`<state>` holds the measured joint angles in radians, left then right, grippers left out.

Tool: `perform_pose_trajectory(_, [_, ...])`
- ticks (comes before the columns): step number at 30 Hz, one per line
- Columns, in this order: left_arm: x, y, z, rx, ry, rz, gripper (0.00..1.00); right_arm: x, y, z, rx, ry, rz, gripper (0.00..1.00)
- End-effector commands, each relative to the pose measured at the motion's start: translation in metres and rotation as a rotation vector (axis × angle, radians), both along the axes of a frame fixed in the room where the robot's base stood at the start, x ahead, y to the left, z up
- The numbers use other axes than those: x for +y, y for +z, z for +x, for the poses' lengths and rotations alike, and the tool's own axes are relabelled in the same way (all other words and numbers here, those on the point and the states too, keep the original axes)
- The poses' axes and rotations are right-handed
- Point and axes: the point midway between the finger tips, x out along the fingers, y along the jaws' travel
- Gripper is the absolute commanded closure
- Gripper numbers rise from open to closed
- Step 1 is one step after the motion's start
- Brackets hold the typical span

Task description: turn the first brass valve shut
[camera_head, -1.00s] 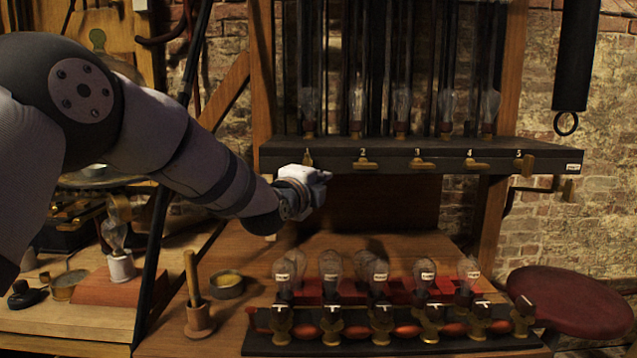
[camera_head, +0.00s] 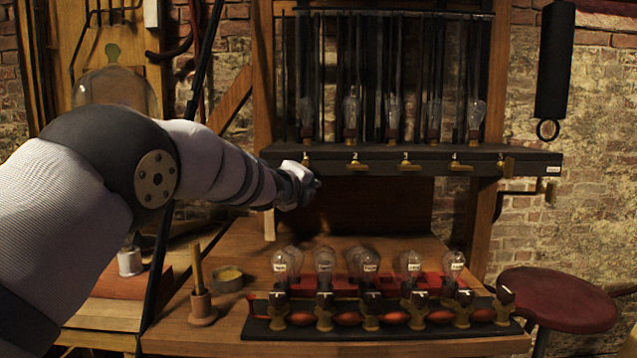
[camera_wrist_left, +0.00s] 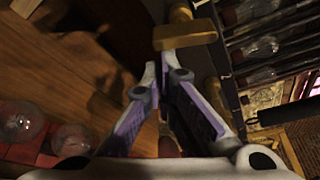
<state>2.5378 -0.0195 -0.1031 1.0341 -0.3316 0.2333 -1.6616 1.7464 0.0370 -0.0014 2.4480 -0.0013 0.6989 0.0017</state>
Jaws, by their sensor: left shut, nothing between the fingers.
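A dark shelf (camera_head: 395,154) carries a row of brass valves along its front edge. The first valve (camera_head: 306,160), at the left end, has its handle roughly upright. The second (camera_head: 356,164), third (camera_head: 407,164) and fourth (camera_head: 460,165) handles lie level; the fifth (camera_head: 506,163) looks upright. My left gripper (camera_head: 314,184) is just below and in front of the first valve. In the left wrist view its fingers (camera_wrist_left: 162,68) are shut and empty, and a brass handle (camera_wrist_left: 186,34) shows just beyond the tips; I cannot tell whether they touch. My right gripper is out of view.
A wooden holder with a stick (camera_head: 201,300) and a round tin (camera_head: 230,278) stand left. A red stool (camera_head: 560,298) is at right.

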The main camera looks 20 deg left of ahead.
Motion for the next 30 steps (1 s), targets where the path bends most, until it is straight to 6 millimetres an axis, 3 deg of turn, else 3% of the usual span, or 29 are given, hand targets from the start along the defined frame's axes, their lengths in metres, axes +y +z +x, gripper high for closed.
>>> perform_pose_trajectory(26, [0.014, 0.002, -0.001, 0.146, 0.002, 0.525, 1.00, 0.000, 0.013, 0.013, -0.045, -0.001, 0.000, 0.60])
perform_pose_trajectory(30, [0.016, 0.002, -0.001, 0.204, 0.002, 0.719, 1.00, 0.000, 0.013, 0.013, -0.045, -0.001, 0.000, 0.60])
